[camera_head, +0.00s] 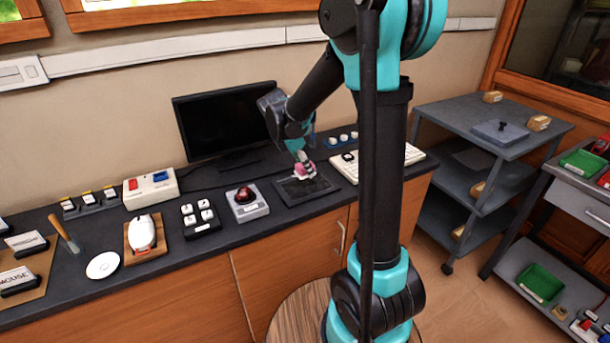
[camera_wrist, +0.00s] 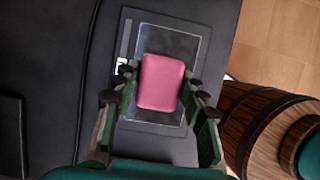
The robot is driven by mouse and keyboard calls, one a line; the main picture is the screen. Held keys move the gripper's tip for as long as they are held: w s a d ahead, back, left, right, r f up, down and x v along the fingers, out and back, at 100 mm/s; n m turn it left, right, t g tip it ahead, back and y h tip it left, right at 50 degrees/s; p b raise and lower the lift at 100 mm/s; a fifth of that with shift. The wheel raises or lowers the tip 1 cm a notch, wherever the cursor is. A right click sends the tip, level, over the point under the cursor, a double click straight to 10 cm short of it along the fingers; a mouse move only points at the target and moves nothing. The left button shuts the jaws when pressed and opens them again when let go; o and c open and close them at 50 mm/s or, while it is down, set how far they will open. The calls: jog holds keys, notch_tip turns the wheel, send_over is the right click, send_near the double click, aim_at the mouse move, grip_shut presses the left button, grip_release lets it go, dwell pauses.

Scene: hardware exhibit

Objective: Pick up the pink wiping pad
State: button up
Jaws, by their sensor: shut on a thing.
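The pink wiping pad (camera_wrist: 161,83) is between the fingers of my gripper (camera_wrist: 160,98) in the wrist view, over a dark tablet-like panel (camera_wrist: 185,47). My gripper is shut on the pad. In the head view, my gripper (camera_head: 304,166) is over the dark panel (camera_head: 290,190) on the counter, with a bit of the pink pad (camera_head: 307,172) showing at its tips. I cannot tell whether the pad touches the panel.
A red-button box (camera_head: 246,202) stands left of the panel, and a white keyboard (camera_head: 372,160) lies to its right. A black monitor (camera_head: 228,122) stands behind. A grey shelf cart (camera_head: 470,120) is at the right. A wooden barrel (camera_wrist: 262,120) stands beside the counter.

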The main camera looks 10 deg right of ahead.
notch_tip(320, 180, up, 16)
jog(key=shift+f, duration=0.15)
